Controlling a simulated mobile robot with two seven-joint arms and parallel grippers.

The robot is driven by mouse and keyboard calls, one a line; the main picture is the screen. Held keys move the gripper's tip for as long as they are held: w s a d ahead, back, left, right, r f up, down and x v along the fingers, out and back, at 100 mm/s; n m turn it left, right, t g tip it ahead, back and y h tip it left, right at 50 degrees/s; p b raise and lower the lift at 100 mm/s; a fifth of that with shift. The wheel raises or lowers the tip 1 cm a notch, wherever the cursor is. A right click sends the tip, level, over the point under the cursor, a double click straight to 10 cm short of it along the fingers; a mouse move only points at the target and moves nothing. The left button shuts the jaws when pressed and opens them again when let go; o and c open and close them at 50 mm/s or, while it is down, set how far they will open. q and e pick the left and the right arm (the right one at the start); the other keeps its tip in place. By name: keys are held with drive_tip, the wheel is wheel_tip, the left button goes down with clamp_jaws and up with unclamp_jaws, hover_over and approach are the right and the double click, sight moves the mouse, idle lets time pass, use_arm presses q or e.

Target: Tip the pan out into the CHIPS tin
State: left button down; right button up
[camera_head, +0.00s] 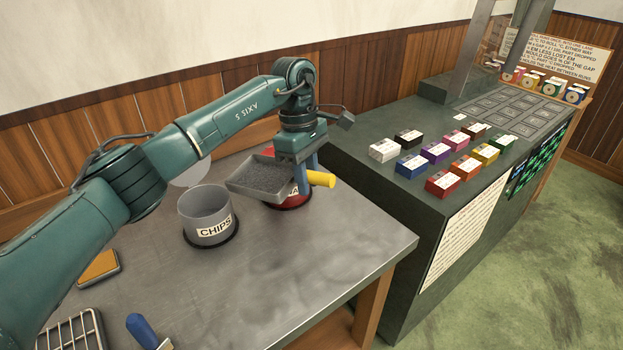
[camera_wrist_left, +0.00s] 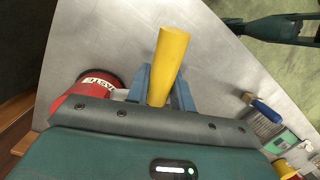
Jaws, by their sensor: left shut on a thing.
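The grey pan (camera_head: 262,180) holds a layer of dark grey bits. My left gripper (camera_head: 307,172) is shut on the pan's yellow handle (camera_head: 322,179) and holds the pan above the table. In the left wrist view the blue fingers of my left gripper (camera_wrist_left: 160,85) sit on either side of the yellow handle (camera_wrist_left: 172,55); the pan's body is hidden there. The open grey CHIPS tin (camera_head: 206,222) stands upright on the table, left of the pan in the head view. Its visible inside looks empty, but its floor is hidden. My right gripper is not in view.
A red tin (camera_head: 290,203) stands behind the pan, partly hidden; its label is partly readable in the left wrist view (camera_wrist_left: 88,85). A blue-handled brush (camera_head: 143,330) lies at the table's front. Coloured boxes (camera_head: 443,184) stand on the green cabinet.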

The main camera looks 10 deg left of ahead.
use_arm(q)
drive_tip(key=shift+s+a+r+h, duration=0.2)
drive_tip(key=shift+a+r+h, duration=0.3)
drive_tip(key=shift+a+r, duration=0.25)
drive_tip(key=shift+s+a+r+t, duration=0.15)
drive_tip(key=shift+a+r+t, duration=0.15)
drive_tip(key=shift+r, duration=0.1)
drive_tip(key=shift+s+a+r+h+b, duration=0.2)
drive_tip(key=shift+a+r+h+b, duration=0.1)
drive_tip(key=shift+a+r+h, duration=0.2)
drive_tip(key=shift+s+a+r+h+b, duration=0.15)
drive_tip(key=shift+a+r+h+b, duration=0.15)
drive_tip(key=shift+a+r+h, duration=0.2)
drive_tip(key=s+a+r+t+h+b, duration=0.1)
drive_tip(key=a+r+h+b, duration=0.2)
drive_tip(key=a+r, duration=0.2)
drive_tip(key=shift+s+a+m+t+h, duration=0.15)
drive_tip(key=shift+s+m+t+h, duration=0.15)
drive_tip(key=shift+s+h, duration=0.1)
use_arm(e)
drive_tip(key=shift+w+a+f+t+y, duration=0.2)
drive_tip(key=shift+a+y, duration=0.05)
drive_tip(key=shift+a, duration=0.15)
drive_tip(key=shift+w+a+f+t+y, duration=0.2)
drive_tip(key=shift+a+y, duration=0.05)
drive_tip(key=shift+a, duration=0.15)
